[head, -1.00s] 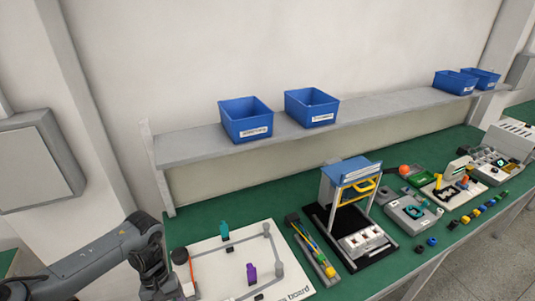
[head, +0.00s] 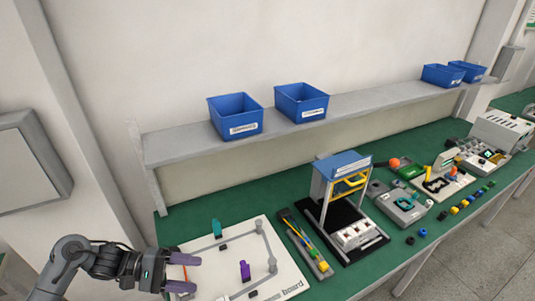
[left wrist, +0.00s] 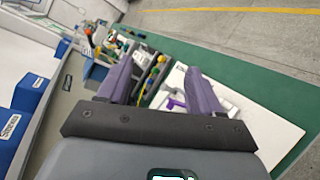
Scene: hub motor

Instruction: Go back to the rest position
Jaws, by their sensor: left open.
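My left gripper (head: 190,273) comes in from the lower left in the head view. Its two purple-grey fingers are apart with nothing between them, over the left edge of the white board (head: 208,290). In the left wrist view the spread fingers (left wrist: 160,85) point toward the workbench, with the white board (left wrist: 270,130) beyond them at the right. A purple piece (head: 245,270) and a teal piece (head: 217,228) stand on the board, apart from the gripper. My right gripper is not in view.
A press-like fixture (head: 340,168) with a blue top stands right of the board. Cables in a tray (head: 305,245) lie between them. Several blue bins (head: 235,125) sit on the grey shelf (head: 185,150) behind. More parts and fixtures fill the green bench (head: 400,265) to the right.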

